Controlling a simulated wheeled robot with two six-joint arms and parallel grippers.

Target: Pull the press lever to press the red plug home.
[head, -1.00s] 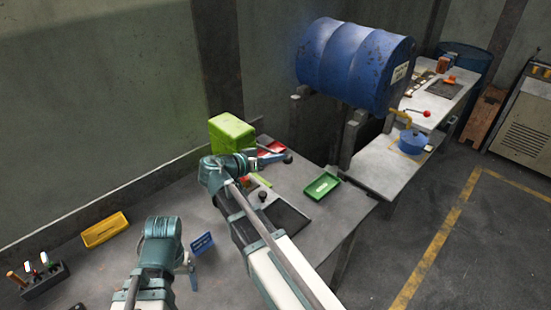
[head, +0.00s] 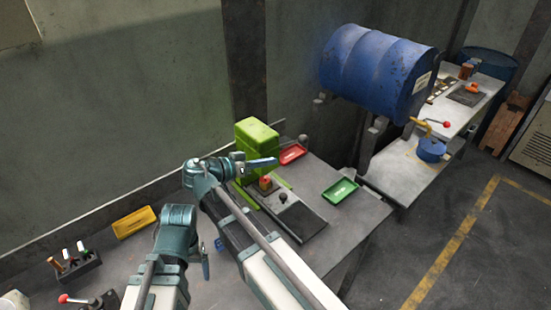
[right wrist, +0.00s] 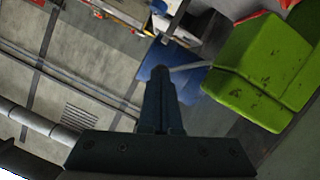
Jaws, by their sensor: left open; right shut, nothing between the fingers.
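The green press (head: 256,140) stands on the bench near the wall. The red plug (head: 265,182) shows at the front of its base, upright, below my right gripper. A dark knob (head: 303,138), which looks like the lever's end, sits right of the press; most of the lever is hard to make out. My right gripper (head: 268,162) is shut and empty in front of the press. In the right wrist view, the press (right wrist: 258,75) is at right, and a thin grey rod (right wrist: 190,67) runs from it behind my shut fingers (right wrist: 158,85). My left gripper (head: 205,265) is open and low at left.
A dark plate with a black knob (head: 283,196) lies before the press. A red tray (head: 292,153) and green tray (head: 339,190) lie to its right, a yellow tray (head: 134,222) to the left. The bench's right end is mostly clear.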

